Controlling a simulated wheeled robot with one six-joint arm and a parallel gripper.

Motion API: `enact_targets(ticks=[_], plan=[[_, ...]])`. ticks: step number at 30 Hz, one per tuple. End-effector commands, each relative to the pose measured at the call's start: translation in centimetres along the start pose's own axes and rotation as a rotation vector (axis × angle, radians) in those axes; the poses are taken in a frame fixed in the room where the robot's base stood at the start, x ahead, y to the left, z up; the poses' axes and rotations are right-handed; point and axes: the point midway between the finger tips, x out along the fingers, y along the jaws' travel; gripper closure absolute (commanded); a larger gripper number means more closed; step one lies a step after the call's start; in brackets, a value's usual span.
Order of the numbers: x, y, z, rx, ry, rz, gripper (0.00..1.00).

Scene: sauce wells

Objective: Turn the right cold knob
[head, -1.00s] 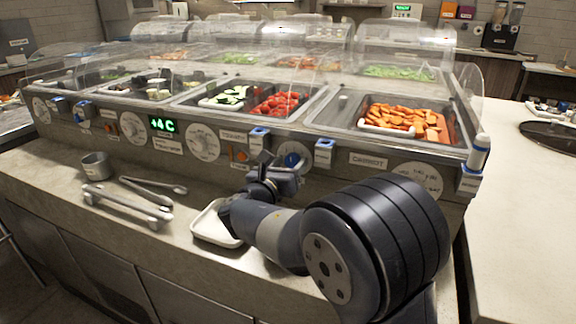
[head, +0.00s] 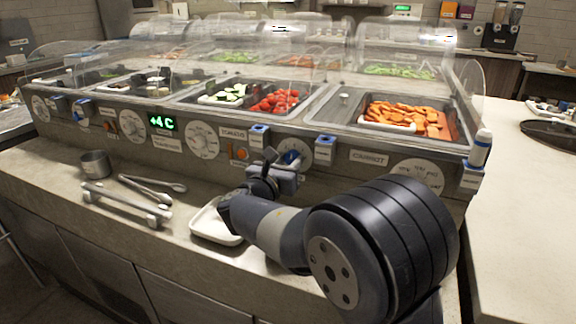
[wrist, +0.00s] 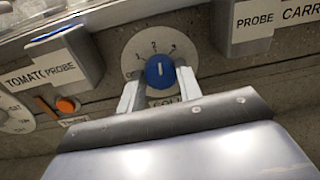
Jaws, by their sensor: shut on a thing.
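The right cold knob (wrist: 160,72) is a round blue knob with a white pointer line, set on a pale numbered dial (wrist: 133,50) on the counter's front panel. In the wrist view the pointer stands nearly upright. In the head view the knob (head: 291,158) shows partly behind my gripper (head: 280,168). My gripper also shows in the wrist view (wrist: 160,86), with a pale finger on each side of the knob, shut on it. The label below the dial is partly hidden by my gripper.
Blue-topped probe holders stand left (wrist: 66,58) and right (wrist: 245,27) of the knob. An orange switch (wrist: 67,105) sits at left. Below the panel are a white tray (head: 213,238), tongs (head: 125,203) and a metal cup (head: 95,164).

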Motion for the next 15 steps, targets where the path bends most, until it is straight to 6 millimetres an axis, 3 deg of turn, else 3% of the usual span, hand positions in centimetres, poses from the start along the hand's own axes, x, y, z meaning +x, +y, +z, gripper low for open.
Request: enact_targets(ticks=[15], plan=[[0.01, -0.08, -0.33, 0.424, 0.021, 0.004, 0.89]])
